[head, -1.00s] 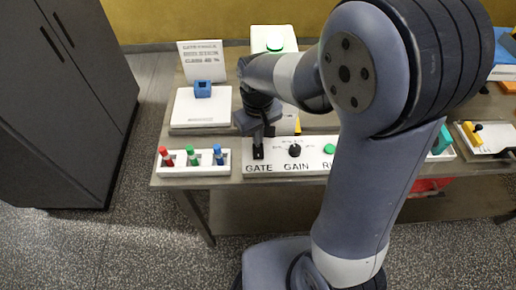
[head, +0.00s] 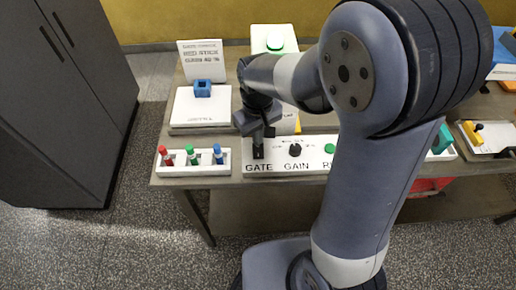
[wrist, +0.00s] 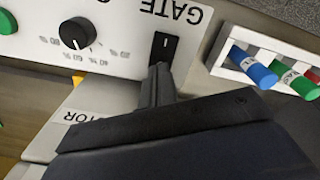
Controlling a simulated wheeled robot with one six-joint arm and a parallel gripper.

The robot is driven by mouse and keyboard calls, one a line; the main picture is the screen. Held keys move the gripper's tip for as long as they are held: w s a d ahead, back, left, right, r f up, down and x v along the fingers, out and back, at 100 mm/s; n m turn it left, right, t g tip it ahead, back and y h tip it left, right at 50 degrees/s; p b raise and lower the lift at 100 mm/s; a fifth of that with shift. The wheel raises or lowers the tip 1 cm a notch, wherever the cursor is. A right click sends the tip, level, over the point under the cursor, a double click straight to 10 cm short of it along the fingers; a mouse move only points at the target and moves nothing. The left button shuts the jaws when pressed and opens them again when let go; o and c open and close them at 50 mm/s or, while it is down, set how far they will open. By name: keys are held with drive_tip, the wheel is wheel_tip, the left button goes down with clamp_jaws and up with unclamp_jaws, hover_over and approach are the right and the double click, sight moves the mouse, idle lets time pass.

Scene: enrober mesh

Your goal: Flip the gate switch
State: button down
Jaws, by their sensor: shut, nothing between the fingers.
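The gate switch is a black rocker (wrist: 163,47) beside the printed word GATE on a white control panel (wrist: 110,25). In the wrist view my gripper (wrist: 158,70) has its fingers together with nothing between them, and the tips are at the switch's lower edge. I cannot tell whether they touch it. In the head view my gripper (head: 258,138) is just above the switch (head: 258,153), above the GATE label, and partly covers it. Which way the rocker is tilted is not clear.
A black GAIN knob (head: 295,150) and a green button (head: 330,148) sit to the right on the same panel. A white rack (head: 194,170) with red, green and blue pegs stands left. A white scale (head: 200,112) with a blue block (head: 202,88) is behind it.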

drive_tip(key=shift+f+b, duration=0.45)
drive_tip(key=shift+f, duration=0.25)
idle(0.3)
wheel_tip(320, 180, up, 7)
drive_tip(key=p, duration=0.6)
drive_tip(key=shift+r, duration=0.1)
idle(0.3)
wheel_tip(320, 180, down, 7)
drive_tip(key=b, duration=0.6)
drive_tip(key=shift+r, duration=0.15)
